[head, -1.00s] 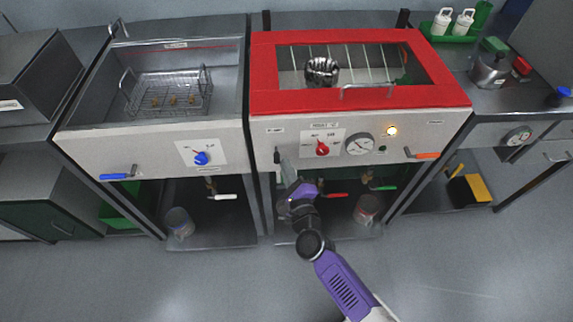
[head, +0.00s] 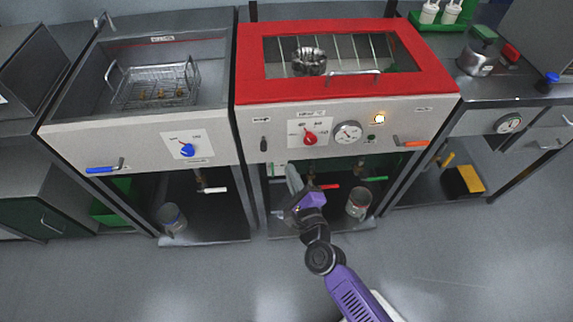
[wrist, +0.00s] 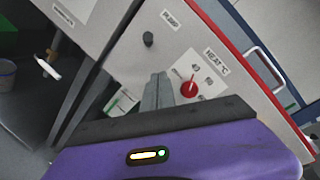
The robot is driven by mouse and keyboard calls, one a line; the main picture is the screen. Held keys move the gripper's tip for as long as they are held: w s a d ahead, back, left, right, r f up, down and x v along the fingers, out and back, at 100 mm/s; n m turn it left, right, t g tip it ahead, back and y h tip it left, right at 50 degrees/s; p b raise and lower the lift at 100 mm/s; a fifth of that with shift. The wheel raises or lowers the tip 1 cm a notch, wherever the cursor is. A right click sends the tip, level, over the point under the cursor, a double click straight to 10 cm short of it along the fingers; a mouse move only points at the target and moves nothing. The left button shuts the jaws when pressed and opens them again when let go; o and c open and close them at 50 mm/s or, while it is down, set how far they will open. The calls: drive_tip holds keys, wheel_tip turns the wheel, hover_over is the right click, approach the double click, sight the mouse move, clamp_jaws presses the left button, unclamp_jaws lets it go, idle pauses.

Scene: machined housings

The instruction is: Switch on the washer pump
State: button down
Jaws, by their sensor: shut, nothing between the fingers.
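The washer with the red-framed lid (head: 246,75) has a pale front panel. A small black pump switch (head: 263,144) sits at the panel's left; it also shows in the wrist view (wrist: 148,39), beside a label (wrist: 169,20) reading PUMP. I cannot tell whether it is on. My gripper (head: 291,170) is shut and empty, below and to the right of the switch in the head view. In the wrist view its fingertips (wrist: 158,77) are apart from the switch, which is in plain sight.
An orange-handled lever (head: 414,143) juts out farther right. Red (head: 329,187) and green (head: 375,179) valve handles lie below the panel.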

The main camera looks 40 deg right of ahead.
drive_tip(key=v, duration=0.4)
drive_tip(key=shift+s+r, duration=0.2)
drive_tip(key=shift+r, duration=0.2)
drive_tip(key=shift+a, duration=0.1)
